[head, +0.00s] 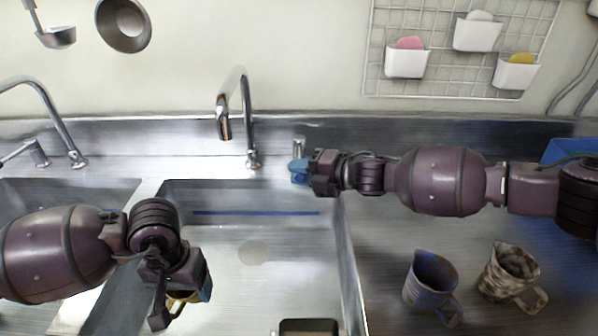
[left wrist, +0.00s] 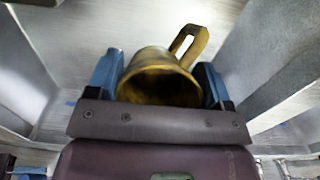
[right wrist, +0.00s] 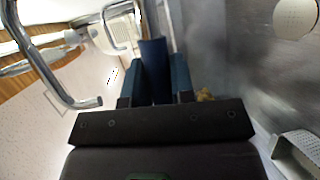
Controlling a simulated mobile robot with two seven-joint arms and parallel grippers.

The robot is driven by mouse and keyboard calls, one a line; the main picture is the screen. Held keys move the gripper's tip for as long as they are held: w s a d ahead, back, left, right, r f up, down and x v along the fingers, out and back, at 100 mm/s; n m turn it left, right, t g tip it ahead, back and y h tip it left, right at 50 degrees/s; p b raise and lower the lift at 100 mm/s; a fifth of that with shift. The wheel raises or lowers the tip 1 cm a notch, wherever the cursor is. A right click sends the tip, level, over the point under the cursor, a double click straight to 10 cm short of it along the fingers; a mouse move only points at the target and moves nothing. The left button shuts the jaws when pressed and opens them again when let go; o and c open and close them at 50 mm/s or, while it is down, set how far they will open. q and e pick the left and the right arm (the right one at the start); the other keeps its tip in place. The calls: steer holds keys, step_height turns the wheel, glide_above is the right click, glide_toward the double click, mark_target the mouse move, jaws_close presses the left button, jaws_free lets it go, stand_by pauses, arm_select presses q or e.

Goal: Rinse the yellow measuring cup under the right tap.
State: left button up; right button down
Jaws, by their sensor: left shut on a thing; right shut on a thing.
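The yellow measuring cup (left wrist: 160,88) is between my left gripper's (left wrist: 158,80) fingers, its mouth towards the wrist camera and its handle pointing away to the upper right. In the head view, my left gripper (head: 183,298) mostly hides the cup (head: 179,300), over the left front of the right basin. The right tap (head: 246,110) arches above the back of this basin; no water shows at its spout. My right gripper (head: 299,172) is shut at the tap's short post (head: 299,147), on a flat blue lever (right wrist: 153,62) seen in the right wrist view.
The right basin (head: 345,260) is mostly clear; a dark-rimmed container (head: 308,322) is at its front edge. A blue-grey jug (head: 430,280) and a mottled jug (head: 511,271) stand on the right counter. Another tap (head: 55,110) is at the left. A wire rack (head: 455,80) holds sponge cups.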

arm_select(q)
steer(key=shift+s+f+b, duration=0.1)
steer(key=shift+f+b, duration=0.3)
steer(key=shift+f, duration=0.65)
arm_select(e)
steer(key=d+n+g, duration=0.1)
steer(key=d+n+g+y, duration=0.1)
steer(key=d, duration=0.1)
steer(key=shift+w+g, duration=0.2)
steer(key=shift+g, duration=0.2)
steer(key=c, duration=1)
jaws_free()
arm_select(q)
steer(key=shift+r, duration=0.1)
arm_select(e)
steer(key=shift+d, duration=0.1)
arm_select(q)
step_height(320, 180, up, 3)
steer(key=shift+f+p, duration=0.1)
steer(key=shift+p, duration=0.5)
arm_select(e)
steer(key=shift+v, duration=5.95)
